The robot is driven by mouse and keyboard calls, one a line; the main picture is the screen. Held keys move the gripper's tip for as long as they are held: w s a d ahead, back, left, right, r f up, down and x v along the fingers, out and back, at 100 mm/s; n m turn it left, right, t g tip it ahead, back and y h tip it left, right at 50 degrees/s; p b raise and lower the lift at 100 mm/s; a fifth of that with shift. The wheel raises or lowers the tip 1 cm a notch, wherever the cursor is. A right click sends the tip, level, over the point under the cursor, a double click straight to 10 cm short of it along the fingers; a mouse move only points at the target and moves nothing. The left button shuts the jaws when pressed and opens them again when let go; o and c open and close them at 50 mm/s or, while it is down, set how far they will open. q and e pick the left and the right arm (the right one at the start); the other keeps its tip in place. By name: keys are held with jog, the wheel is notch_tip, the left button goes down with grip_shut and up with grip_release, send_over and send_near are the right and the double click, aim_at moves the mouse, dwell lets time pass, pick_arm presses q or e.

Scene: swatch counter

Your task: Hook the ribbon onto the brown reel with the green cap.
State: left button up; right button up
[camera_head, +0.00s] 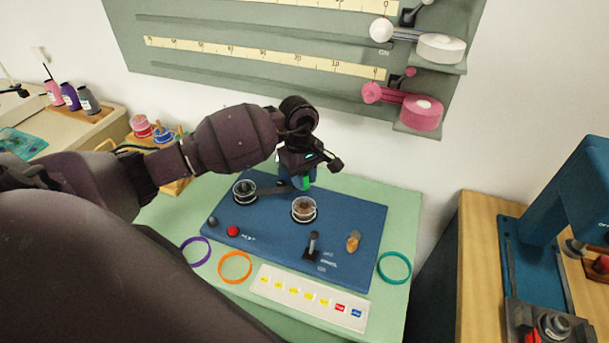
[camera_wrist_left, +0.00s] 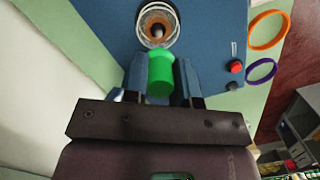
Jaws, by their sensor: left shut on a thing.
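A brown reel (camera_head: 304,208) with clear flanges stands on the blue board (camera_head: 345,280). It also shows in the left wrist view (camera_wrist_left: 157,22), just beyond my fingertips. My left gripper (camera_head: 304,178) is shut on a green cylinder (camera_head: 306,184), held behind the brown reel. In the left wrist view the green cylinder (camera_wrist_left: 160,76) sits between the two blue fingers of my left gripper (camera_wrist_left: 161,70). I cannot tell whether it is a cap or touches the reel. I cannot make out a loose ribbon end. My right gripper is not in view.
A dark reel (camera_head: 245,191) stands left of the brown one. A lever (camera_head: 313,244), a wooden peg (camera_head: 353,241) and a red button (camera_head: 233,231) stand on the board. Teal (camera_head: 394,267), orange (camera_head: 235,267) and purple (camera_head: 196,251) rings lie around it. A blue machine (camera_head: 570,190) stands right.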

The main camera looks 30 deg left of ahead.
aim_at(304, 202)
pick_arm(q)
notch_tip(304, 202, down, 3)
jog(key=shift+d+r+b, duration=0.1)
jog(key=shift+r+b, duration=0.1)
jog(key=shift+b, duration=0.35)
jog(key=shift+f+b, duration=0.55)
jog(key=shift+f, duration=0.6)
jog(key=shift+f, duration=0.2)
jog(key=shift+f+b, duration=0.7)
jog(key=shift+f, duration=0.3)
